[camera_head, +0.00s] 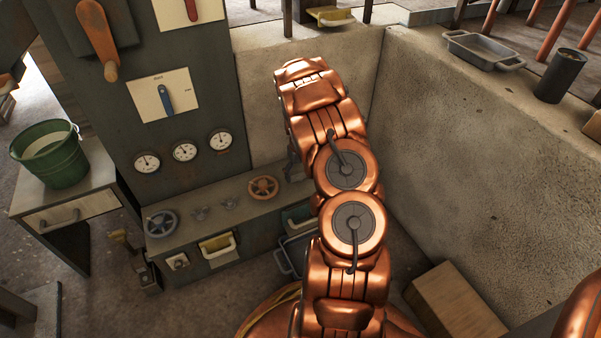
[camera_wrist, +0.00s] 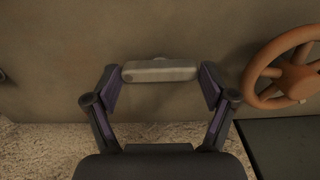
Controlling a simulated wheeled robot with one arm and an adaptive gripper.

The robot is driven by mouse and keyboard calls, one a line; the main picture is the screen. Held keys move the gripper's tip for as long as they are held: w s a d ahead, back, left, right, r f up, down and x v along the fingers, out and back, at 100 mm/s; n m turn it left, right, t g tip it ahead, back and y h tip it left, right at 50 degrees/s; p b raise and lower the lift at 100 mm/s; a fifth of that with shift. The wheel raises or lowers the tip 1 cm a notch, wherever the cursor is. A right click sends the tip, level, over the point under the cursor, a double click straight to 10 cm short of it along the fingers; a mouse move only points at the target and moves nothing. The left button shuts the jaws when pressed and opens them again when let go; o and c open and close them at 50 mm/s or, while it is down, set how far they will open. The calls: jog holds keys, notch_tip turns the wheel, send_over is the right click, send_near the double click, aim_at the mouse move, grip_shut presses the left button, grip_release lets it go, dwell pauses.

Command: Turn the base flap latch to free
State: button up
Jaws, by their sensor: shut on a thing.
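The latch (camera_wrist: 160,71) is a pale grey bar in the wrist view, lying level across the picture, with a small round part at its upper edge. It is mounted on a flat grey-brown face. My gripper (camera_wrist: 161,78) is shut on it, with one dark finger at each end of the bar. In the head view my arm hides the latch, and only a little of my gripper (camera_head: 292,166) shows beside the arm. The base flap cannot be told apart from the face around the latch.
An orange handwheel (camera_wrist: 298,78) is close to the right of my gripper.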

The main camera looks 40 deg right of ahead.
jog(key=shift+d, duration=0.15)
jog(key=shift+c, duration=1.1)
jog(key=shift+r+m+p, duration=0.1)
jog(key=shift+m+p, duration=0.3)
jog(key=shift+p, duration=0.1)
jog(key=shift+m+p, duration=0.95)
jog(key=shift+m, duration=0.15)
jog(key=m+p, duration=0.3)
jog(key=m, duration=0.2)
jog(key=m+p, duration=0.2)
jog(key=m, duration=0.3)
jog(key=shift+m, duration=0.4)
jog(key=shift+m+p, duration=0.5)
jog(key=shift+m, duration=1.6)
jog(key=shift+s, duration=0.1)
